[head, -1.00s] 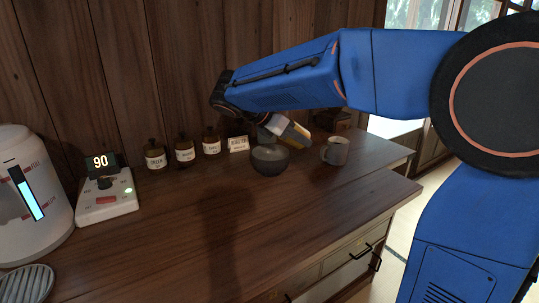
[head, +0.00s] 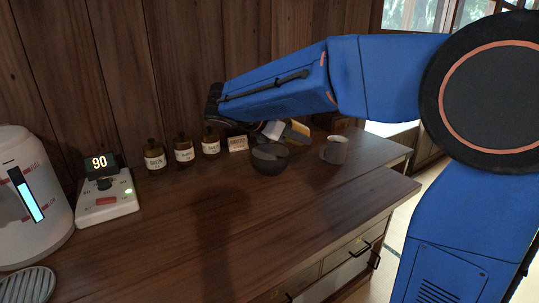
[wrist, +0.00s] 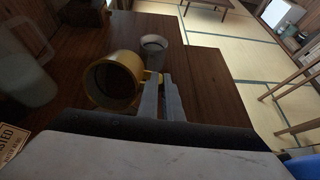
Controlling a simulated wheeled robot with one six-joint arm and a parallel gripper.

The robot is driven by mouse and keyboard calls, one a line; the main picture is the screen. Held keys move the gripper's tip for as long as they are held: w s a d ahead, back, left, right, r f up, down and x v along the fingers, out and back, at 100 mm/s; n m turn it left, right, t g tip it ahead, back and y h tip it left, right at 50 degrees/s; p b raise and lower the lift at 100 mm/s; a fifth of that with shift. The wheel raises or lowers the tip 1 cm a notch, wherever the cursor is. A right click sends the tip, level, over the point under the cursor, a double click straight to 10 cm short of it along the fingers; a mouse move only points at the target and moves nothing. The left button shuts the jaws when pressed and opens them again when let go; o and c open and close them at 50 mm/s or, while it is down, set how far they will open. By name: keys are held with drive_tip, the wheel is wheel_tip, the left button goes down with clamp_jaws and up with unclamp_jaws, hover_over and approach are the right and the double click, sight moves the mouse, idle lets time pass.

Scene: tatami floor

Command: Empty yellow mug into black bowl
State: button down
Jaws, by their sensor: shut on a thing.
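The yellow mug (head: 300,128) is held up just behind and to the right of the black bowl's rim, partly hidden by my gripper (head: 280,133). In the wrist view, the yellow mug (wrist: 101,93) shows its round rim and dark inside; whether anything is in it cannot be told. My gripper (wrist: 163,98) is shut on the mug at its right side, where the handle is. The black bowl (head: 268,166) stands upright on the wooden counter below my gripper. I cannot make out its contents.
A grey mug (head: 335,151) stands right of the bowl. Labelled brown bottles (head: 184,150) and a small sign (head: 237,144) line the wall. A scale-like device (head: 107,199) and a white kettle (head: 31,195) are at left. The front counter is clear.

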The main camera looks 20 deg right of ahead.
drive_tip(key=shift+r, duration=0.1)
drive_tip(key=shift+a+f+h+p, duration=0.25)
drive_tip(key=shift+f+h+p, duration=0.3)
drive_tip(key=shift+h, duration=0.45)
idle(0.3)
